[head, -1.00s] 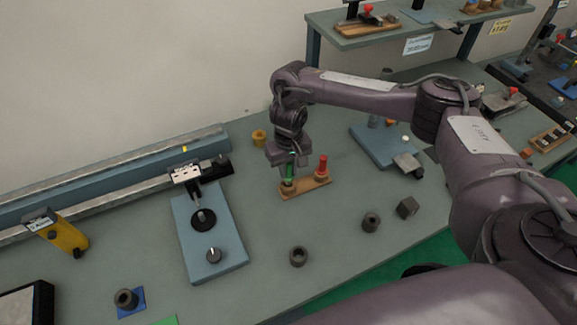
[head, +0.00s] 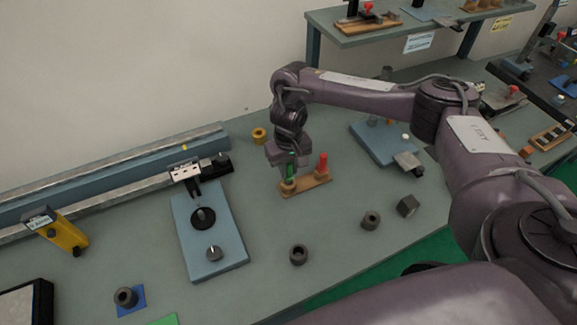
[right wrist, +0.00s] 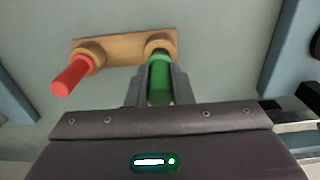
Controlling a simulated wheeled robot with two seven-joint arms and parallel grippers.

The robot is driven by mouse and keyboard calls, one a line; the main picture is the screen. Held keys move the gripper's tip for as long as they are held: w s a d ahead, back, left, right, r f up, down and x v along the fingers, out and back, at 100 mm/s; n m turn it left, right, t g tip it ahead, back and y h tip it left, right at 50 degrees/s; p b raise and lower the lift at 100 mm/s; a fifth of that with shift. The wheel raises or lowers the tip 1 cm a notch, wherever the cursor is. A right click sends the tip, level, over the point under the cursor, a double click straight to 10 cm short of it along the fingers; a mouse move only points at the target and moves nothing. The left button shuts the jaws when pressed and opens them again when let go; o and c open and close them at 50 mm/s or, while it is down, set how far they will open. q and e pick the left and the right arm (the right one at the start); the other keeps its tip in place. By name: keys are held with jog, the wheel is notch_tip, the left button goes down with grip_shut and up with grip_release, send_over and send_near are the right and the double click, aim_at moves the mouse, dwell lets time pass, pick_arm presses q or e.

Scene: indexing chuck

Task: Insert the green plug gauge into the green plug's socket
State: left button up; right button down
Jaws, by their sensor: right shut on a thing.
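The green plug gauge (head: 291,172) stands at one end of a small wooden stand (head: 308,186), its lower end at the round wooden collar of a socket (right wrist: 160,42). My right gripper (head: 290,167) is over it. In the right wrist view, the fingers of my right gripper (right wrist: 159,82) are shut around the green plug gauge (right wrist: 160,78). How deep the plug sits in the collar is hidden. A red plug (head: 323,163) stands in the stand's other collar and also shows in the right wrist view (right wrist: 73,75). My left gripper is out of view.
A blue plate with a black disc (head: 203,218) and a small knob (head: 213,253) lies to the left. Dark cylinders (head: 298,255) (head: 370,220) and a dark block (head: 407,205) stand in front and right. A blue fixture (head: 375,143) is behind right.

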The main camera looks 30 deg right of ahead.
jog(key=shift+f+b, duration=0.45)
jog(key=shift+f, duration=0.9)
dwell(0.9)
dwell(0.9)
jog(key=c, duration=1.2)
grip_release()
jog(key=shift+r, duration=0.25)
notch_tip(320, 180, up, 7)
jog(key=shift+r+p, duration=0.15)
jog(key=shift+p, duration=0.25)
